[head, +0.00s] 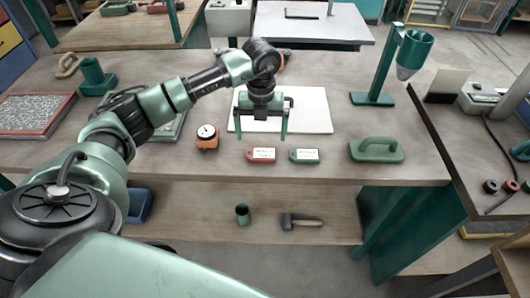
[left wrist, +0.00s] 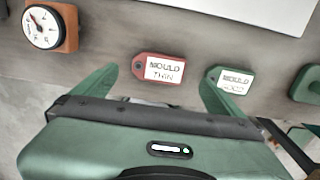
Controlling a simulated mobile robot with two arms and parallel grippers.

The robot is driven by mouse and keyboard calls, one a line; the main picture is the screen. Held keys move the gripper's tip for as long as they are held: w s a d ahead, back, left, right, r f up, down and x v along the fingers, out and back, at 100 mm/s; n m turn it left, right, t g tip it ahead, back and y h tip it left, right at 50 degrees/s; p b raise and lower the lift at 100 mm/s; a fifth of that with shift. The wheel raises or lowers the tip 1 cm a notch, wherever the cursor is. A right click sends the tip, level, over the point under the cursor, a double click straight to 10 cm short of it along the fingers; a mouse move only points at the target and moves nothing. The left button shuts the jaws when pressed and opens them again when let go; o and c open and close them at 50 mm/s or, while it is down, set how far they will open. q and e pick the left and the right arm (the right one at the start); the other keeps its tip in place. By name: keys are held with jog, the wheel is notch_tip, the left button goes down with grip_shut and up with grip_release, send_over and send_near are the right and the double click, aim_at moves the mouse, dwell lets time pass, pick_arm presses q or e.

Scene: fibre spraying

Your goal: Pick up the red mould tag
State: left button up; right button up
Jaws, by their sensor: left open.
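The red mould tag (head: 262,155) lies flat near the front edge of the wooden table, with a white label on it. In the left wrist view the red tag (left wrist: 160,68) sits between the open fingers, a little ahead of them, and its label reads "MOULD" with a second line like "THIN". A similar green tag (head: 304,156) lies just to its right; it also shows in the left wrist view (left wrist: 231,79), close to the right-hand finger. My left gripper (head: 262,138) is open and empty above the table, over the front of the white sheet. My right gripper is not in view.
An orange dial gauge (head: 207,137) stands left of the red tag. A green-handled float (head: 376,150) lies to the right. The white sheet (head: 312,110) is behind the tags. A lower shelf holds a green cup (head: 242,214) and a hammer (head: 300,221).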

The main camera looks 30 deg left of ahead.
aim_at(261, 151)
pick_arm(q)
notch_tip(261, 151, down, 6)
jog(key=shift+a+r+p, duration=0.1)
jog(key=shift+r+p, duration=0.05)
jog(key=shift+p, duration=1.05)
jog(key=shift+f, duration=0.5)
jog(key=shift+c, duration=0.3)
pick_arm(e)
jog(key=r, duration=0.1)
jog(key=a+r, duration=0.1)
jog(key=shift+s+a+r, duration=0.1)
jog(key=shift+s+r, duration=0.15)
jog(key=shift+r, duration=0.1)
pick_arm(q)
jog(key=c, duration=1.2)
jog(key=shift+r, duration=0.1)
